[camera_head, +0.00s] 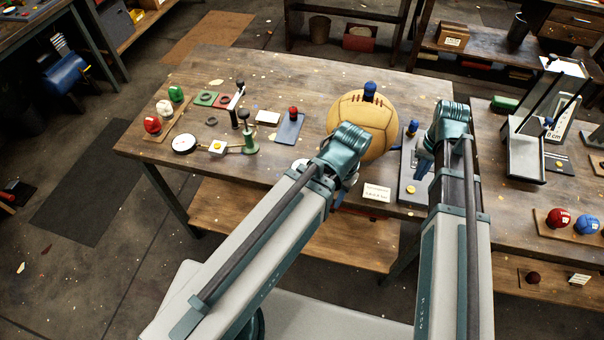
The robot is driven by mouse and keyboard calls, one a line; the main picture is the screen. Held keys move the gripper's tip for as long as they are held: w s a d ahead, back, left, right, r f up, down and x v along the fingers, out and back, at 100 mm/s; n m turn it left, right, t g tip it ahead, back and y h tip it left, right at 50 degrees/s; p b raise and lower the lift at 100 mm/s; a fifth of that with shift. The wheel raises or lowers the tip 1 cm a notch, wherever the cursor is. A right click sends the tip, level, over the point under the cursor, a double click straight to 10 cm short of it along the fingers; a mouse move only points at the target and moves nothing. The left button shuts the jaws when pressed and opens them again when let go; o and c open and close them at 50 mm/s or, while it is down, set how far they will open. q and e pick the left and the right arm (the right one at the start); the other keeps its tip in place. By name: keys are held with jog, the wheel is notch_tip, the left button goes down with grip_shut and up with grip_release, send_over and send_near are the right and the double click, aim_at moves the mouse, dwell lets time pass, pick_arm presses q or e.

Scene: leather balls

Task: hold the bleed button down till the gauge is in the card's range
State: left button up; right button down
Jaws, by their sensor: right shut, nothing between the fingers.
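A tan laced ball (366,118) sits on the wooden bench with a blue-capped fitting (370,90) on top. A grey plate (408,165) right of it carries a yellow button (411,190) and a blue knob (413,127). I cannot tell which part is the bleed button. A white printed card (376,193) stands in front of the ball; its text is too small to read. A round white dial (184,143) lies at the bench's left. My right gripper (422,172) is shut and empty, above the plate. My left gripper (343,182) is before the ball, its fingertips mostly hidden.
A white box with a yellow button (217,148), a green stand (249,138) and a blue-grey pad with a red knob (290,127) are on the bench's left half. Red and green balls sit on a board (168,122). A second bench (515,195) adjoins on the right.

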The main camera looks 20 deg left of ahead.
dwell(0.7)
jog(key=shift+r+m+p, duration=0.65)
jog(key=shift+m, duration=0.35)
jog(key=m, duration=0.2)
jog(key=r+m+p, duration=0.1)
jog(key=m, duration=0.1)
jog(key=shift+r, duration=0.15)
notch_tip(320, 180, down, 7)
jog(key=b, duration=0.6)
jog(key=shift+r, duration=0.15)
jog(key=shift+f+b, duration=0.25)
jog(key=shift+b, duration=0.2)
dwell(0.6)
